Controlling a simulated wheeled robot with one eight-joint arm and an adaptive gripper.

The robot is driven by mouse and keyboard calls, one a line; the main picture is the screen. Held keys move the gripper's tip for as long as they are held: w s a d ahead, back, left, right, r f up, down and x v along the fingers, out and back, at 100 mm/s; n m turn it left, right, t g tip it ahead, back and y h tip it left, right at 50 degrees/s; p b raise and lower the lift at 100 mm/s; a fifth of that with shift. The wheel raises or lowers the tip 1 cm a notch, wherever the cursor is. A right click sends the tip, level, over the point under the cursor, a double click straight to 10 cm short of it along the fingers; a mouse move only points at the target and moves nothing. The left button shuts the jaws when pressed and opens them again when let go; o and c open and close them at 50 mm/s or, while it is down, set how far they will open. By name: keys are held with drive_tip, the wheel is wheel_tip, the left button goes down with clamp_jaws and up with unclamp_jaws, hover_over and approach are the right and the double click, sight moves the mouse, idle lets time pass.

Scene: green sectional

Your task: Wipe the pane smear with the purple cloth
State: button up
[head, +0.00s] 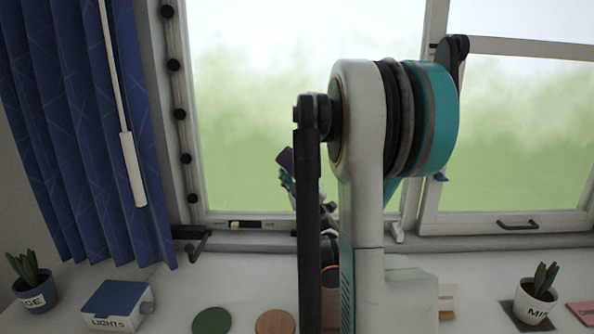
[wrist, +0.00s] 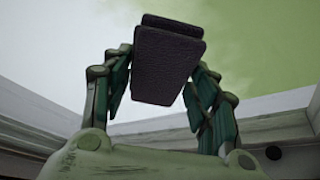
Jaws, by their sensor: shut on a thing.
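The purple cloth (head: 285,157) is a small folded pad held up in front of the left window pane (head: 245,130). It shows dark and upright in the wrist view (wrist: 167,65). My gripper (head: 287,176) is shut on the cloth, with a green finger on each side of it in the wrist view (wrist: 163,75). I cannot tell whether the cloth touches the glass. I cannot tell a smear from the pale and green blur behind the pane. My arm hides part of the pane's right side.
A blue curtain (head: 80,120) hangs at the left. On the sill stand a potted plant (head: 35,290), a blue-topped "LIGHTS" box (head: 118,303), a green disc (head: 211,321), an orange disc (head: 276,322) and another potted plant (head: 536,300). A window handle (head: 517,225) is at the right.

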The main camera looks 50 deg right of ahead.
drive_tip(key=shift+s+a+f, duration=0.1)
drive_tip(key=shift+s+a, duration=0.1)
drive_tip(key=shift+a, duration=0.2)
drive_tip(key=shift+s+a, duration=1.6)
drive_tip(key=shift+a, duration=0.25)
drive_tip(key=shift+a, duration=0.1)
drive_tip(key=shift+s+a, duration=0.9)
drive_tip(key=shift+a, duration=0.15)
